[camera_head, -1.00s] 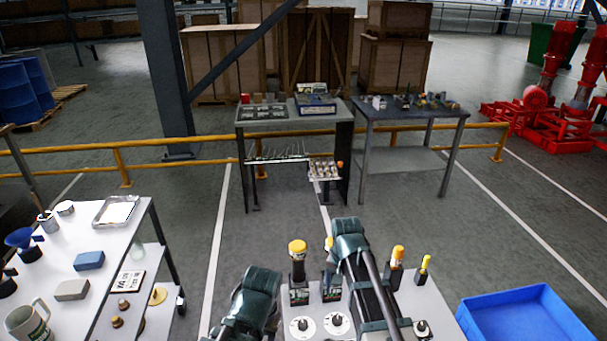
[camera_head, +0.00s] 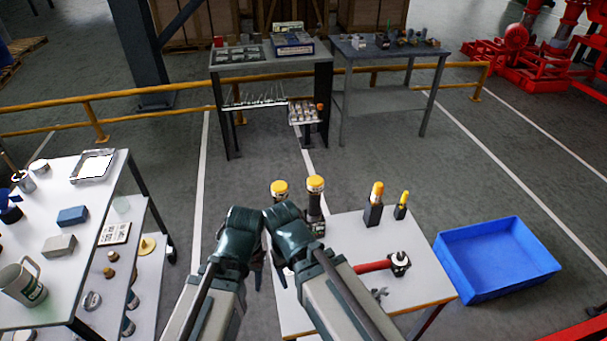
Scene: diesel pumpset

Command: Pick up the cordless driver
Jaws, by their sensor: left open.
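Two dark upright tools with yellow caps, the left one (camera_head: 280,188) and the right one (camera_head: 316,201), stand at the back left of the small white table (camera_head: 345,235). Which thing is the cordless driver I cannot tell for sure. My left gripper (camera_head: 246,262) is open over the table's left edge, with nothing seen in it. My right gripper (camera_head: 284,268) is close beside it, in front of the capped tools and hiding their lower parts. Its jaws are mostly hidden behind its own body.
A red-handled tool (camera_head: 375,266) lies on the small table. Behind it stand a dark holder with an orange top (camera_head: 373,213) and a yellow-handled tool (camera_head: 402,205). A blue bin (camera_head: 497,258) is at right, a cluttered white bench (camera_head: 85,250) at left. Floor between is clear.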

